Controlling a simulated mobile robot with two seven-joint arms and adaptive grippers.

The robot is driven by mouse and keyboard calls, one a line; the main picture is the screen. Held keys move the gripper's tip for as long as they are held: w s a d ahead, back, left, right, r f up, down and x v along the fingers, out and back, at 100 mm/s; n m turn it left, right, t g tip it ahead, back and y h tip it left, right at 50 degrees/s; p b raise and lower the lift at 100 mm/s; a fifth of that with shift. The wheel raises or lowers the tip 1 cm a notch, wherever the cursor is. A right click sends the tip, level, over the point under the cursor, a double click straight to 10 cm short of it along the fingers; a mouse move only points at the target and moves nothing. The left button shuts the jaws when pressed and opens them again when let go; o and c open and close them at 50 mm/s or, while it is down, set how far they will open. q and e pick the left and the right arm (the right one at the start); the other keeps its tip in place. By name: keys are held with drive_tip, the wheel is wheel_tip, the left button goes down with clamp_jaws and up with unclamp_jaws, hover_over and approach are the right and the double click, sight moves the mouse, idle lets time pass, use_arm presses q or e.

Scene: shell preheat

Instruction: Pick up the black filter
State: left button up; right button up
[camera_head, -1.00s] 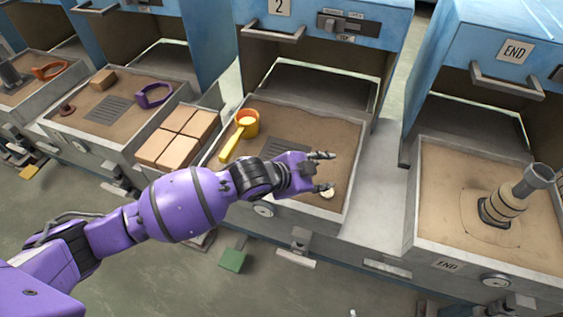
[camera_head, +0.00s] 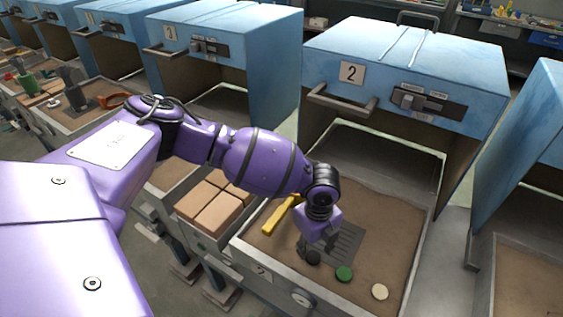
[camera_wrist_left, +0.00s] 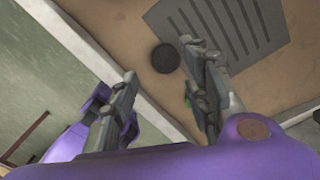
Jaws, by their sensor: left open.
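The black filter (camera_head: 313,258) is a small dark disc lying on the sand in the front left part of the tray of station 2. My left gripper (camera_head: 316,243) points down just above it, open and empty, and partly covers it in the head view. In the left wrist view the black filter (camera_wrist_left: 165,58) lies beyond the spread fingertips of my left gripper (camera_wrist_left: 160,62), closer to the right finger, with sand around it. No contact is visible. My right gripper is not in view.
A green disc (camera_head: 344,273) and a white disc (camera_head: 380,292) lie to the right of the filter. A yellow handle (camera_head: 281,215) and a grey grate (camera_head: 347,243) are behind it. The raised tray wall (camera_head: 262,268) runs in front. Tan blocks (camera_head: 212,213) stand left.

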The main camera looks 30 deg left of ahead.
sight(311, 258)
use_arm(q)
wheel_tip(311, 258, down, 5)
drive_tip(key=shift+d+f, duration=0.1)
drive_tip(key=shift+f, duration=0.1)
drive_tip(key=shift+c, duration=0.4)
drive_tip(key=c, duration=0.7)
